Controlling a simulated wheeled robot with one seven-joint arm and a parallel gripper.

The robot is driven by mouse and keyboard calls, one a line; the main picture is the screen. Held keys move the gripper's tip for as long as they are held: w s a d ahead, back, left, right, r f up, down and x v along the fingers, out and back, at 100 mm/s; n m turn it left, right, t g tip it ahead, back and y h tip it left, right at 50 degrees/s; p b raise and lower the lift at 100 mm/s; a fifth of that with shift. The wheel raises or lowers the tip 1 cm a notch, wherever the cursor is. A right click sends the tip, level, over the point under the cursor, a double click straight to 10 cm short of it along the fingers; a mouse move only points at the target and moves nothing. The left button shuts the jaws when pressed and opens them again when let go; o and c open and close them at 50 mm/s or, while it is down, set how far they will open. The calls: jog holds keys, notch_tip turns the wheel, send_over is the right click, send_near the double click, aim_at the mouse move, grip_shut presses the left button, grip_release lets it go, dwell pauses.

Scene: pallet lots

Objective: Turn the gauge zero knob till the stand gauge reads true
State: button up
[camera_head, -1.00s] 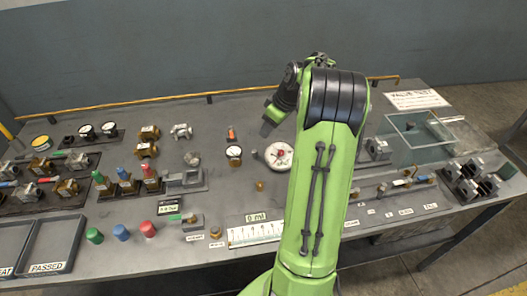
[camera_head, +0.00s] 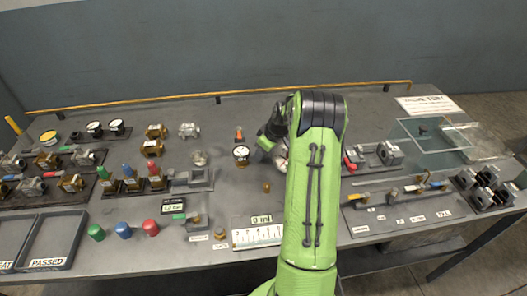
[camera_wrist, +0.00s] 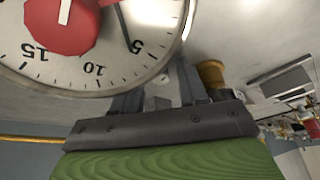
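A small round gauge with a white face (camera_head: 241,152) stands on the bench left of my arm. Its reading is too small to tell. A brass knob (camera_head: 267,186) stands in front of it; I cannot tell which part is the zero knob. A larger white dial (camera_head: 282,163) is mostly hidden by my arm. The wrist view shows this dial close up (camera_wrist: 90,72), with a red centre knob (camera_wrist: 62,22) and a dark pointer near 5. My gripper (camera_wrist: 157,85) is beside the dial, its fingers apart and empty. A brass piece (camera_wrist: 210,73) shows beyond them.
Left are coloured valves (camera_head: 132,180) and a tray marked PASSED (camera_head: 50,262). A ruled scale marked 0 ml (camera_head: 256,236) lies in front. A clear tank (camera_head: 430,145) and grey blocks (camera_head: 485,188) stand right. A yellow rail (camera_head: 150,103) runs along the back.

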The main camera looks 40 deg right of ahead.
aim_at(282, 149)
grip_shut()
jog(key=n, duration=0.2)
jog(key=n+y, duration=0.1)
jog(key=n, duration=0.1)
jog(key=shift+d+g+y+p, duration=0.1)
jog(key=shift+g+y+p, duration=0.2)
jog(key=shift+g+p, duration=0.1)
jog(key=shift+o, duration=0.6)
grip_release()
jog(key=p+v, duration=0.3)
jog(key=v, duration=1.2)
jog(key=shift+r, duration=0.35)
jog(key=shift+s, duration=0.15)
